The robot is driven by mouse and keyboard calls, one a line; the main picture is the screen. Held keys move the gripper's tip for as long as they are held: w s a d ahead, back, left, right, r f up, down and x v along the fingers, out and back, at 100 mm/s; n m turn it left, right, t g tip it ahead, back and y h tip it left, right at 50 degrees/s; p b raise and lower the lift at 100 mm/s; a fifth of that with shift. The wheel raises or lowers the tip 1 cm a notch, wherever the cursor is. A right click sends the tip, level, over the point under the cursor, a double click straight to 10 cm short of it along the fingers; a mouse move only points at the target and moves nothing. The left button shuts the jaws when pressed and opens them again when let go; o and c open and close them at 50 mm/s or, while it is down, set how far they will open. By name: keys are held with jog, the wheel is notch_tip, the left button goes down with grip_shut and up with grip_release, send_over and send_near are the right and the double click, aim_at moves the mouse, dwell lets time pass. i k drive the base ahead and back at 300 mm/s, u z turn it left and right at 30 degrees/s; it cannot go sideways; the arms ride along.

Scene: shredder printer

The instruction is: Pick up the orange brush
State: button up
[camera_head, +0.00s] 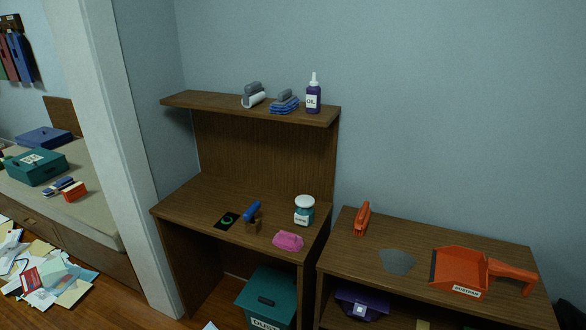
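The orange brush (361,219) lies at the back left of the low wooden cabinet's top (335,250), on the right side of the head view. It looks like a small block with a handle. Nothing covers it and nothing touches it except the cabinet top. My gripper is not in view.
An orange dustpan (462,268) and a grey patch (397,262) share the cabinet top. The desk (190,207) to the left holds a white-lidded jar (304,211), a pink item (288,241) and a blue-handled tool (252,213). A shelf (185,99) stands above it.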

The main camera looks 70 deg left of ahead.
aim_at(361, 220)
jog(key=u, duration=1.8)
